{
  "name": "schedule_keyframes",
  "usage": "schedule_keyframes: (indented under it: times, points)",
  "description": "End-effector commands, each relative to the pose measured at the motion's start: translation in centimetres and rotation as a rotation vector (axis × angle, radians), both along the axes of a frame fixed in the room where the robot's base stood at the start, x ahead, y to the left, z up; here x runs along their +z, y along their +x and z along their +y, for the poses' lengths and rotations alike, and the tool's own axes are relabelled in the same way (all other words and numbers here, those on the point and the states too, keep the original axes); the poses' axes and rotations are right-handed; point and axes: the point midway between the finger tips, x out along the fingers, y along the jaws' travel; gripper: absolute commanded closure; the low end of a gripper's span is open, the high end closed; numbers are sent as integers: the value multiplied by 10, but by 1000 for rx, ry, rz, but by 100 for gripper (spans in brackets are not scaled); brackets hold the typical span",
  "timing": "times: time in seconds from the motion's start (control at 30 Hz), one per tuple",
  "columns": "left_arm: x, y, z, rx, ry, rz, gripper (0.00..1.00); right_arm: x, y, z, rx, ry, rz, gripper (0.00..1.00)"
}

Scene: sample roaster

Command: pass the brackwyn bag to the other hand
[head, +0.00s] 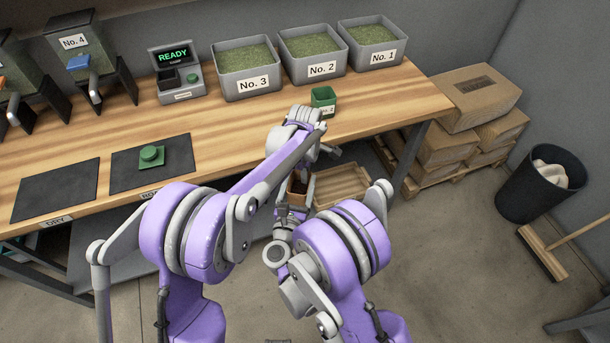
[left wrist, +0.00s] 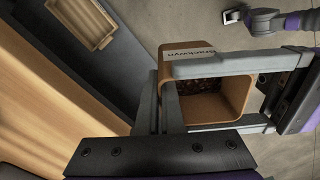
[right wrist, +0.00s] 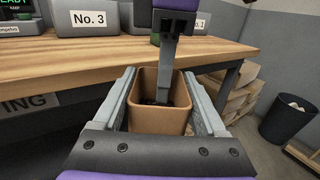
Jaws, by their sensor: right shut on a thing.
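The brackwyn bag (head: 297,193) is a brown, open-topped bag held in the air in front of the bench. In the left wrist view the bag (left wrist: 212,104) shows its label and dark contents. My right gripper (right wrist: 160,75) is shut on the bag, one finger along each of two opposite sides. My left gripper (left wrist: 160,80) is at the bag's rim from above. Its fingers are close together about one wall, one seemingly inside. I cannot tell whether they press on the wall. In the head view my arms partly hide both grippers.
The wooden bench (head: 220,130) carries bins No. 3 (head: 250,86), No. 2 (head: 310,72) and No. 1 (head: 370,60). A small green container (head: 323,100) stands near its front edge. A wooden tray (head: 343,185) lies below. Boxes (head: 470,95) and a dark bin (head: 540,190) are at right.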

Motion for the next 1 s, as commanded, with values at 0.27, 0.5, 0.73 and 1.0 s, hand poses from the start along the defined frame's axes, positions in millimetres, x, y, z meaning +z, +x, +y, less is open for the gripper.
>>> schedule_keyframes:
  times: [0.27, 0.5, 0.73, 1.0]
  points:
    - [1, 4, 0, 1, -1, -13, 100, 0, -2, 1, 3, 2, 1, 4]
    - [0, 3, 0, 0, -2, -10, 100, 0, -1, 1, 2, 1, 1, 0]
    - [0, 2, 0, 0, -1, -9, 100, 16, -1, 0, 1, 1, 0, 0]
    - [0, 2, 0, 0, -1, -8, 100, 62, -1, 0, 2, 1, 1, 0]
